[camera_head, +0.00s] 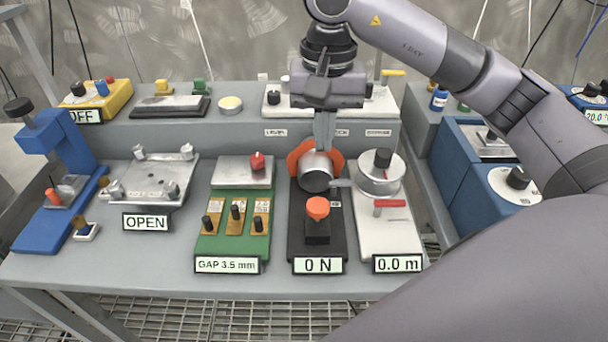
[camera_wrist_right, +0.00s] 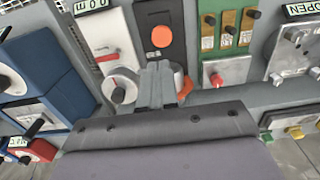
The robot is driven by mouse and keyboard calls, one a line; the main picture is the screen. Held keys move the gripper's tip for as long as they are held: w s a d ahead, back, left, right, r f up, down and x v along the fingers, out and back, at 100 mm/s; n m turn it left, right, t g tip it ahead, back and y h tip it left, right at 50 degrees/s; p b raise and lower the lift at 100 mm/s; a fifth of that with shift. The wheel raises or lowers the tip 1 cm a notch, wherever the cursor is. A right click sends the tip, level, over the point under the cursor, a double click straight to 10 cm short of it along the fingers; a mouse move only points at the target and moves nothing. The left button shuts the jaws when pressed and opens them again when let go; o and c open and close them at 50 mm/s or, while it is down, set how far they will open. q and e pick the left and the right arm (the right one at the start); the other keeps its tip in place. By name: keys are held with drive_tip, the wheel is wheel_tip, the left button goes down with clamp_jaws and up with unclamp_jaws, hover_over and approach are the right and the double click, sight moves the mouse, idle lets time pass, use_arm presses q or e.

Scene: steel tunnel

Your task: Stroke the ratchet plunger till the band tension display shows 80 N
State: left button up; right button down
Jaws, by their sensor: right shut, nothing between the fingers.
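The band tension unit is a black base (camera_head: 297,240) with a display (camera_head: 318,265) reading 0 N at its front edge. The plunger (camera_head: 317,208) has a round orange cap on a black block, and it also shows in the right wrist view (camera_wrist_right: 161,37). Behind it is a silver cylinder (camera_head: 316,171) with an orange band (camera_head: 299,156) around it. My right gripper (camera_head: 325,143) points down over the cylinder, behind the plunger cap, shut and empty; its fingers also show in the right wrist view (camera_wrist_right: 158,88). My left gripper is out of view.
A green unit (camera_head: 233,245) reading GAP 3.5 mm stands left of the tension unit. A white unit (camera_head: 384,235) with a round drum (camera_head: 381,173) and red lever (camera_head: 390,203) stands close on the right, reading 0.0 m. A raised shelf (camera_head: 235,133) runs behind.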

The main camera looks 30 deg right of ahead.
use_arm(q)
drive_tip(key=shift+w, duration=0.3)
use_arm(e)
drive_tip(key=shift+w+d+r, duration=0.1)
drive_tip(key=shift+w+d, duration=0.05)
drive_tip(key=shift+w, duration=0.25)
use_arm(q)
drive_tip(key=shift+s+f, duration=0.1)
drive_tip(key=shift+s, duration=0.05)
use_arm(e)
drive_tip(key=shift+s, duration=0.1)
approach(318, 205)
wheel_tip(318, 205, down, 5)
drive_tip(key=shift+f, duration=0.95)
use_arm(q)
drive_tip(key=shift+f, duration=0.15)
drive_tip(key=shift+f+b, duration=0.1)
drive_tip(key=shift+b, duration=0.2)
use_arm(e)
drive_tip(key=shift+f, duration=0.1)
